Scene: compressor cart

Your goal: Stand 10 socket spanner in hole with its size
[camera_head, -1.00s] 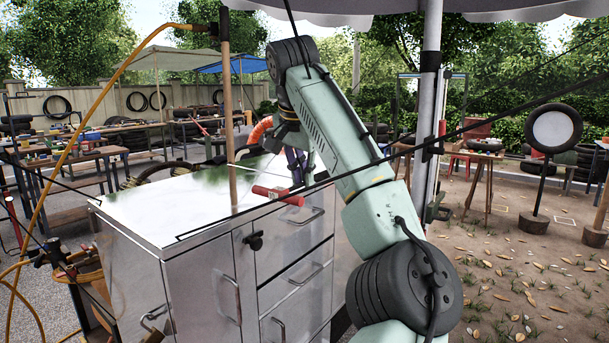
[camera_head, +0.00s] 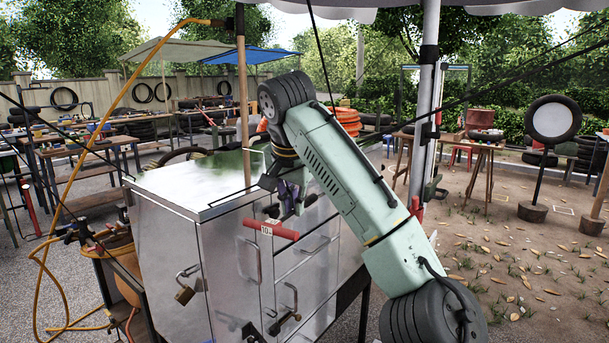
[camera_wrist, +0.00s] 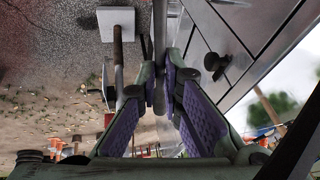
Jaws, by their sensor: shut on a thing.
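The 10 socket spanner (camera_head: 271,229) has a red cross handle with a pale label reading 10. In the head view it is in front of the metal cart's drawer side, just below the top's level. My gripper (camera_head: 287,199), with purple pads, is at the handle's upper right. In the wrist view my gripper (camera_wrist: 160,98) is shut on a thin grey shaft, which I take to be this spanner's. The spanner's socket end is not clear in either view. No hole with a size mark can be made out.
The metal cart (camera_head: 185,232) has a bare, pale top, drawers with bar handles, and a padlock (camera_head: 184,294). A wooden pole (camera_head: 242,100) rises at its top. Open dirt ground lies at the right.

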